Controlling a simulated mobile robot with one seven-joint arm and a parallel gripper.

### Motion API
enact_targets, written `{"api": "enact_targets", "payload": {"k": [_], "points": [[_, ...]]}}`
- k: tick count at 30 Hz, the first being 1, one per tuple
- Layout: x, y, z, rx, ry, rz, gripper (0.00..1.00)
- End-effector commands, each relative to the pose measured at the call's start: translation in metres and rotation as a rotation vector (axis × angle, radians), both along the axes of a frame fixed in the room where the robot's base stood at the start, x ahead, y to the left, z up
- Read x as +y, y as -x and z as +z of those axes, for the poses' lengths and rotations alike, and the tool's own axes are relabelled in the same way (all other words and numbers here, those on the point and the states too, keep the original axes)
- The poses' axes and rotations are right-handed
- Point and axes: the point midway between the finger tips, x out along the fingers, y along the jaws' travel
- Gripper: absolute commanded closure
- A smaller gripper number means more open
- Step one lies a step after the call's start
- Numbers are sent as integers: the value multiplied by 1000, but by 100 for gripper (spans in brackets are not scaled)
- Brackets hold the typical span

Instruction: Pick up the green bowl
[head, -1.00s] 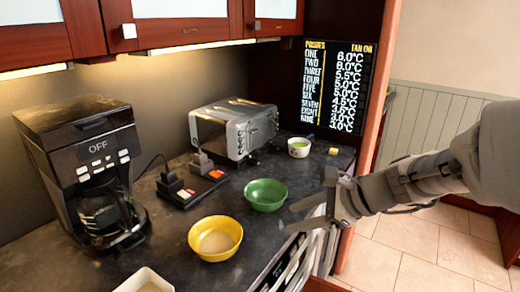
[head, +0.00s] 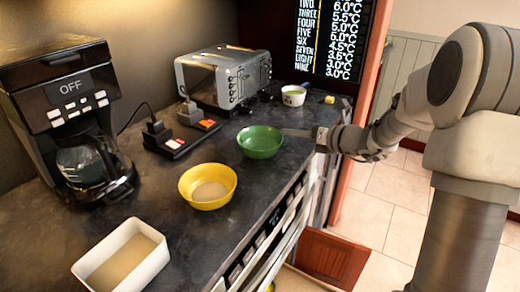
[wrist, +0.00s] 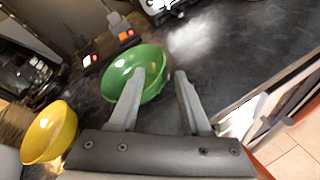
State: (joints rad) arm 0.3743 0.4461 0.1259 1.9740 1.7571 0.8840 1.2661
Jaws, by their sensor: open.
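The green bowl (head: 260,142) stands upright on the dark counter, right of the yellow bowl. It appears empty. My gripper (head: 298,134) is at the bowl's right side, its fingers pointing left toward the rim. In the wrist view the green bowl (wrist: 122,68) is at upper left. My gripper (wrist: 160,76) is open there, with nothing held. Its left finger overlaps the bowl's right part, and its right finger lies just outside the bowl. The right rim shows between the fingers; I cannot tell whether they touch it.
The yellow bowl (head: 207,188) and a white rectangular dish (head: 122,258) stand nearer. A toaster (head: 225,78) and white cup (head: 294,95) are behind. A coffee maker (head: 70,125) stands left. A low drawer or door (head: 330,258) is open below the counter.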

Motion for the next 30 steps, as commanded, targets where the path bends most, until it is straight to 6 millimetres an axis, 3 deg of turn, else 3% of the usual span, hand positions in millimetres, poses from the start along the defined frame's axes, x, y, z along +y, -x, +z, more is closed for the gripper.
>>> {"api": "enact_targets", "payload": {"k": [3,13,21,29,30], "points": [[13,-14,-8,1,0,1,52],[27,-28,-18,0,1,2,52],[52,-52,-34,0,2,2,52],[54,-55,-34,0,2,1,52],[54,-55,-34,0,2,1,60]]}}
